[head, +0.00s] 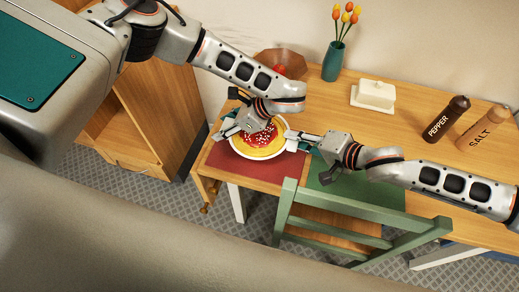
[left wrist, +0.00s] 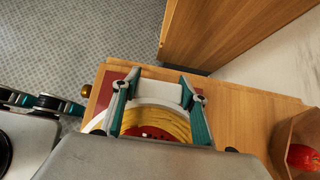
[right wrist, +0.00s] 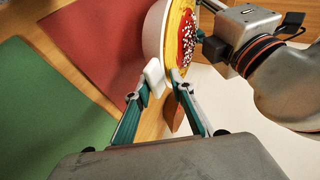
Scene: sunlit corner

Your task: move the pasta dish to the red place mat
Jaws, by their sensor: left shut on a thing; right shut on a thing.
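The pasta dish (head: 273,150) is a white bowl of yellow pasta with red sauce and white bits. It is over the red place mat (head: 243,175) at the table's left end in the head view; I cannot tell whether it touches the mat. My left gripper (head: 229,129) is shut on the dish's left side, and the rim shows between its fingers in the left wrist view (left wrist: 160,92). My right gripper (head: 294,140) is shut on the dish's right side, also seen in the right wrist view (right wrist: 162,82). My left arm hides the dish's back part.
A green mat (head: 335,184) lies right of the red one, behind a green chair (head: 345,238). A wooden bowl (head: 270,60) with red fruit, a vase of tulips (head: 333,60), a butter dish (head: 374,95), and pepper (head: 445,119) and salt (head: 480,128) mills stand farther back.

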